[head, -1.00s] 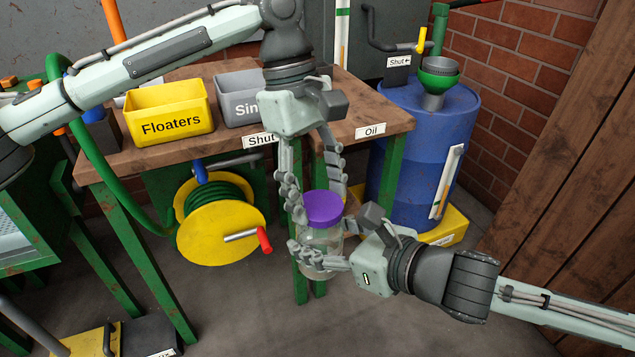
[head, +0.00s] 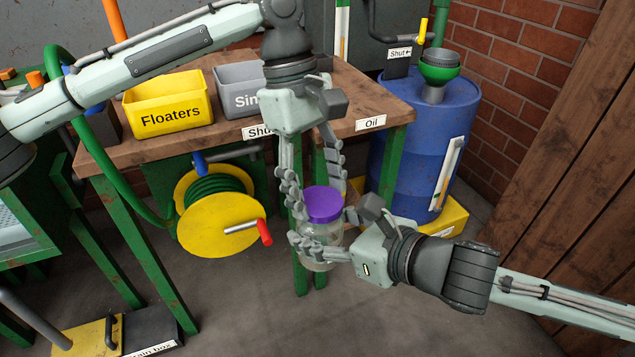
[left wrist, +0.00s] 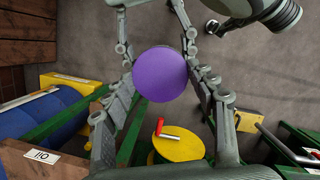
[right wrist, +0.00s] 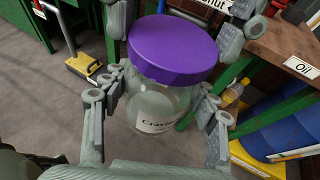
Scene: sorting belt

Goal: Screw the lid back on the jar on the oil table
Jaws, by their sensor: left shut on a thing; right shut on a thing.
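The clear glass jar (head: 322,250) is held in the air in front of the table; its label shows in the right wrist view (right wrist: 160,118). The purple lid (head: 323,203) sits at the jar's mouth; I cannot tell whether it is threaded on. It also shows from above in the left wrist view (left wrist: 160,75). My left gripper (head: 318,192) points down from above, shut on the lid with its fingers at both sides. My right gripper (head: 322,248) comes from the right, shut around the jar's body. The oil table (head: 385,103) is behind, marked "Oil".
Yellow "Floaters" bin (head: 168,100) and a grey bin (head: 238,90) stand on the table. A yellow hose reel (head: 215,225) hangs below. A blue barrel (head: 415,150) with a green funnel (head: 440,70) stands behind right.

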